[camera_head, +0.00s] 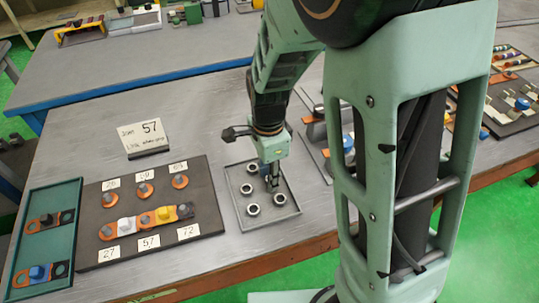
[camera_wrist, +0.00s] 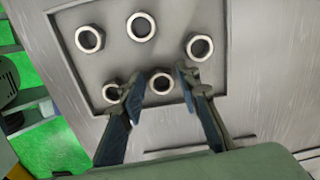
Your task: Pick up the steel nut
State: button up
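Several steel nuts lie in a shallow grey tray (camera_head: 236,217); in the head view three form a left column, with one nut (camera_head: 253,210) at the front and another (camera_head: 279,199) at the right. My gripper (camera_head: 272,184) points down over the tray's right side. In the wrist view the open fingers (camera_wrist: 160,75) stand on either side of one steel nut (camera_wrist: 161,84), which shows between them. The left finger partly covers another nut (camera_wrist: 112,92). Three more nuts, including one (camera_wrist: 141,26), lie clear beyond. Whether the fingers touch the middle nut I cannot tell.
Left of the tray is a dark board (camera_head: 90,190) with numbered labels, orange terminals and a row of coloured caps. A green tray (camera_head: 32,273) stands at the far left. More parts trays (camera_head: 515,105) lie at the right.

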grip_shut()
jog(key=shift+r, duration=0.15)
